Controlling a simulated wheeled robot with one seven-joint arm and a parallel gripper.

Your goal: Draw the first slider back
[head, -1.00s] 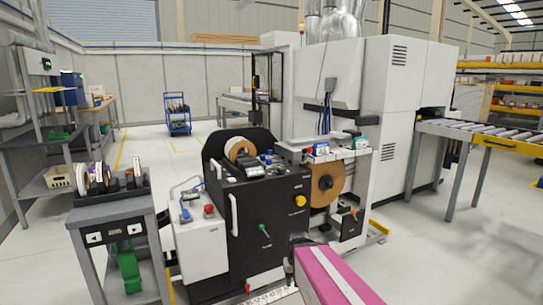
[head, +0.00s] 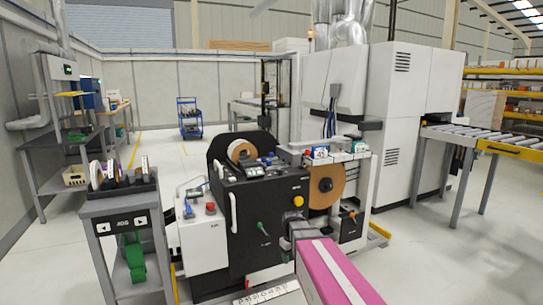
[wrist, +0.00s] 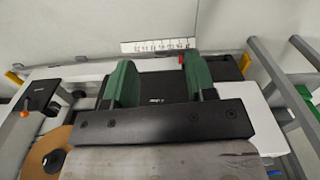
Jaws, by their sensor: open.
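The black edge-banding unit (head: 262,205) stands in front of me. Its front carries a green-tipped lever (head: 262,228) and a yellow knob (head: 299,202). I cannot tell which part is the first slider. My gripper (head: 295,217) is in front of the unit's right side, at the end of my arm. In the wrist view its two green fingers (wrist: 160,82) stand apart with nothing held between them. A dark panel (wrist: 160,92) shows behind the fingers.
An orange-brown roll (head: 326,187) hangs right of the unit and shows in the wrist view (wrist: 45,152). A grey stand (head: 117,206) with several reels is at the left. A roller conveyor (head: 490,140) is at the right. Floor in front of the conveyor is clear.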

